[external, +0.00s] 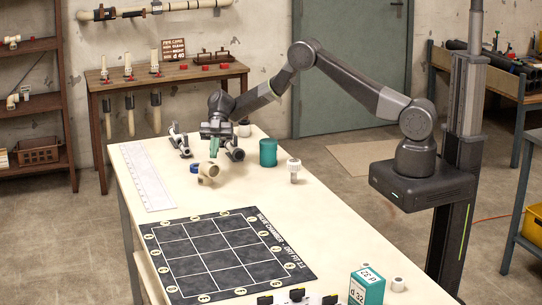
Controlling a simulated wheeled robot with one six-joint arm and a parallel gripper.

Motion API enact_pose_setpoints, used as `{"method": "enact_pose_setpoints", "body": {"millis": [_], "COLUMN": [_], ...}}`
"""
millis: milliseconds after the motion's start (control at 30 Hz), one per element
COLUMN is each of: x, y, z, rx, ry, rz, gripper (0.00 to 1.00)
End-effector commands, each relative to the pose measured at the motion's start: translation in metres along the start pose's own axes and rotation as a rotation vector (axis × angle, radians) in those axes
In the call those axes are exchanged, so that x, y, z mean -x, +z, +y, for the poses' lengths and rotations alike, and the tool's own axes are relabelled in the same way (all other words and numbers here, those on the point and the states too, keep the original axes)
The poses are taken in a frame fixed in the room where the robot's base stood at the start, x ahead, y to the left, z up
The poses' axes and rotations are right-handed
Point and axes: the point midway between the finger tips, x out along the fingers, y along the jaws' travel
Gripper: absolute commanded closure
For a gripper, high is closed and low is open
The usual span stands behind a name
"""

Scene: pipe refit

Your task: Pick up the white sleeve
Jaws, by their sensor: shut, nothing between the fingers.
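My gripper (213,153) is shut and empty, pointing down over the far part of the cream table, just above a beige pipe fitting (208,171). Several small white or pale parts could be the white sleeve, and I cannot tell which it is. A short white ring (398,284) stands at the near right of the table, far from my gripper. A white fitting with a wider top (293,170) stands upright right of my gripper. A pale short cylinder (245,129) sits at the far edge, behind my gripper.
A teal cylinder (268,152) stands right of my gripper. Dark grey fittings (180,145) lie to its left. A black gridded mat (226,254) covers the near table, with a white ruler strip (147,175) at left. A teal and white box (366,287) stands near the ring.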

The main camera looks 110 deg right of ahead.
Motion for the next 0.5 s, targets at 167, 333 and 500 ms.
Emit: {"method": "enact_pose_setpoints", "body": {"millis": [167,333,500], "x": [-0.0041,-0.0038,-0.0036], "y": [0.0069,0.0065,0.0065], "z": [-0.0005,-0.0005,-0.0005], "rx": [-0.002,-0.002,-0.002], "ry": [-0.001,-0.002,-0.002], "rz": [0.0,0.0,0.001], "gripper": [1.0,1.0,0.8]}}
